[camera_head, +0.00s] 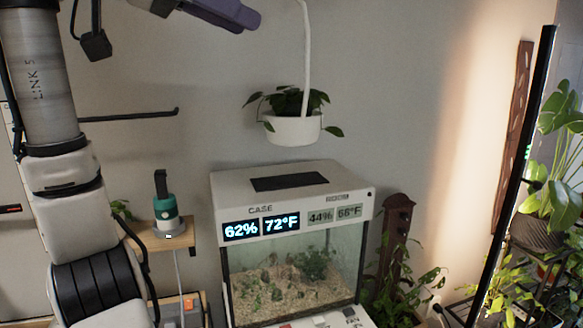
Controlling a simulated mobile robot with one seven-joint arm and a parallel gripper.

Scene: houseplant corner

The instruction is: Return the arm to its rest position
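My arm (40,75) rises along the left side of the head view, with a grey metal link marked "LINK 5" above white and black joint sections. It runs out of the top edge. A white, black and purple end part (222,12) comes back into view at the top, left of centre. It seems to belong to my gripper, but no fingertips show clearly, so I cannot tell its opening. A small black box-shaped part (96,45) hangs at the upper left with a cable. I see nothing held.
A white terrarium case (290,200) with lit displays stands at centre. A white hanging pot (291,129) with a plant is above it. A green-and-black device (166,212) sits on a wooden shelf (182,238). A black pole (513,175) and plants stand at right.

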